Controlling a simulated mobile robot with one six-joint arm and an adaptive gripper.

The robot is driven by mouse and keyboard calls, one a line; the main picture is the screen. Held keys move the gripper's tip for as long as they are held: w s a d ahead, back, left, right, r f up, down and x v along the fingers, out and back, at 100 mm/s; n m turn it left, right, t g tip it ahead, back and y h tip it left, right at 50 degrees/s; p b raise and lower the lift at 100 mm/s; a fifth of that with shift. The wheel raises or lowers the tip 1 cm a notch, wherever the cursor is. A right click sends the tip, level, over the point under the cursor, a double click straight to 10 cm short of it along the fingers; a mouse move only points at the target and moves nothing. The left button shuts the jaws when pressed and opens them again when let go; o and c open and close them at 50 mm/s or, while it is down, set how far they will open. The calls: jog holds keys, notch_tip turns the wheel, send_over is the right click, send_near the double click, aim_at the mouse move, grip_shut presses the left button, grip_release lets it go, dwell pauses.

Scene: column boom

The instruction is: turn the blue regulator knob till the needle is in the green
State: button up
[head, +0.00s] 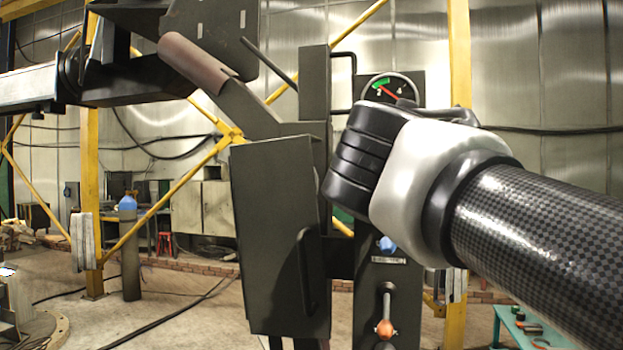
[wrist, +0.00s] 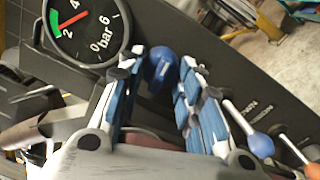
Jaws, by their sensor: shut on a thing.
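The blue regulator knob (wrist: 162,70) sits between the two fingertips of my gripper (wrist: 160,78) in the wrist view. My gripper is shut on it. In the head view my gripper and wrist cover the knob. The round gauge (wrist: 88,28) is just left of the fingers in the wrist view, with a black face and a red needle (wrist: 75,19). The needle's tip is at the green band (wrist: 55,22), between the 2 and the 4 and nearer the 2. The gauge (head: 391,88) also shows above my gripper in the head view.
Below the knob, the same dark panel carries a blue-ended lever (wrist: 260,145) and an orange-ended lever (head: 384,328). A grey box with a handle (head: 280,235) stands left of the panel. A yellow post (head: 459,50) rises behind it.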

jog(key=shift+m+h+b, duration=0.3)
jog(key=shift+m+b, duration=1.85)
jog(key=shift+m, duration=1.35)
jog(key=o, duration=1.1)
jog(key=shift+c, duration=0.2)
jog(key=v, duration=0.7)
jog(key=shift+s+a, duration=0.2)
jog(key=shift+s, duration=0.05)
jog(key=shift+r, duration=0.15)
